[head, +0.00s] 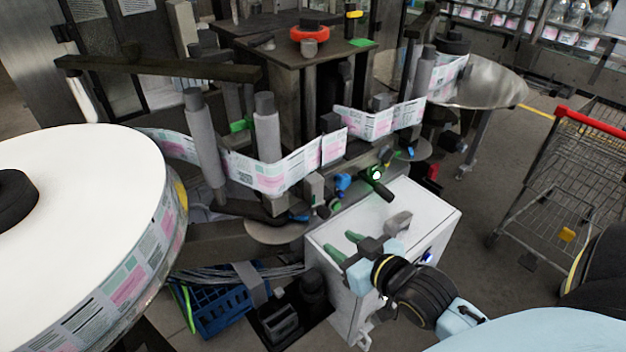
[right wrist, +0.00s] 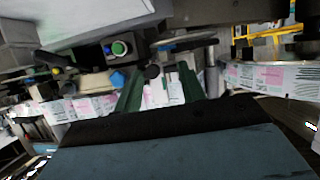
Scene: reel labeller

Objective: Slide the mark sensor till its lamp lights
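The label web (head: 285,170) runs around grey rollers and past a row of small fittings; it also shows in the right wrist view (right wrist: 95,107). Along it are a grey block (head: 313,187), a blue knob (head: 343,183) and a black round part with a pale green-white face (head: 377,174). I cannot tell for sure which one is the mark sensor, or whether its lamp is lit. My right gripper (head: 345,244) has its green fingers apart, with nothing seen between them, over the white cabinet in front of these fittings. In the right wrist view its fingers (right wrist: 160,90) point toward the web. My left gripper is not seen.
A large label reel (head: 90,200) fills the left. The white cabinet (head: 430,205) stands below my right gripper. A blue crate (head: 222,308) is on the floor. A trolley with a red handle (head: 570,165) stands at the right. Floor between cabinet and trolley is clear.

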